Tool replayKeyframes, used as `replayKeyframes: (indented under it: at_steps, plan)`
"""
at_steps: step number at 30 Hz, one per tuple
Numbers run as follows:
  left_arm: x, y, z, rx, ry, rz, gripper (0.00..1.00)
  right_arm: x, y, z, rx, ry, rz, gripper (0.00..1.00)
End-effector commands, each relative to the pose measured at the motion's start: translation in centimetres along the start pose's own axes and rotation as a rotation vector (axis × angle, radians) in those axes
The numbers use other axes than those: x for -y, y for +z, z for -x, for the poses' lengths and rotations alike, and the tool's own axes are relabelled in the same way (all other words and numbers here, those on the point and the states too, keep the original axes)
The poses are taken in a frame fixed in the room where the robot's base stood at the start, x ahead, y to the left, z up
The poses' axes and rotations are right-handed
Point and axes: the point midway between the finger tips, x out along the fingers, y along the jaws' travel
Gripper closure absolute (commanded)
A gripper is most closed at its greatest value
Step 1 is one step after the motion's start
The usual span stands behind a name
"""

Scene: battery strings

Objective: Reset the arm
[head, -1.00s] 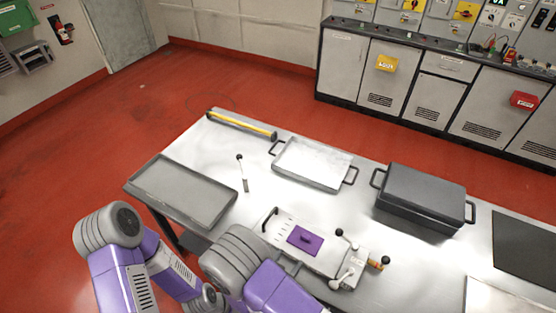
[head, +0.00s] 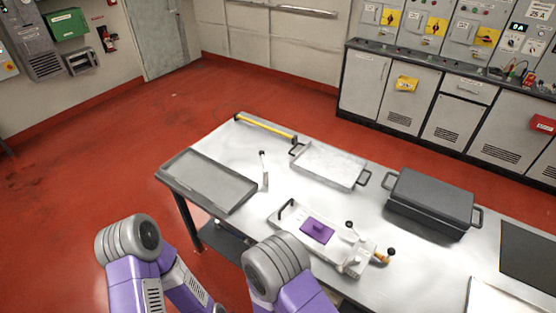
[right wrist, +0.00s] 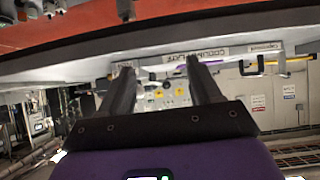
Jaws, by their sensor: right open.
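My two purple and grey arms show at the bottom of the head view, the left arm (head: 135,262) and the right arm (head: 280,275), both at the near side of the steel table (head: 230,143). Neither gripper shows in the head view. In the right wrist view my right gripper (right wrist: 158,68) has its two dark fingers apart, with nothing between them. The wrist view looks toward cabinets and wall panels, with a long pale surface across the upper part. My left gripper is not in either view now.
The table holds a grey tray (head: 207,182), a steel pan with handles (head: 329,165), a dark lidded box (head: 430,200), a fixture with a purple block (head: 317,230), a small lever tool (head: 264,172) and a yellow bar (head: 265,129). Red floor is clear on the left.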

Motion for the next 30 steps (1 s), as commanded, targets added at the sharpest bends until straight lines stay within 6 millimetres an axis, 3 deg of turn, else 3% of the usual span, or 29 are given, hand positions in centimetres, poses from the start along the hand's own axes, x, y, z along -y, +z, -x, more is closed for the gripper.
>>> replayKeyframes:
  at_steps: [9,16,22,30]
  plan:
    - [0.6,0.0,-1.8,0.002,0.000,0.000,0.57,-1.9,6.2,-3.0,0.399,-0.097,0.044,0.37]
    - [1.3,-0.1,-3.5,0.001,0.000,-0.001,0.57,-4.3,11.1,-2.3,0.775,-0.281,0.085,0.37]
    - [1.6,-0.1,-4.5,0.001,0.000,0.000,0.57,-6.6,13.0,-0.3,0.969,-0.441,0.132,0.37]
    - [1.8,-0.1,-4.7,0.001,0.000,0.000,0.57,-7.7,13.4,0.9,1.036,-0.519,0.166,0.37]
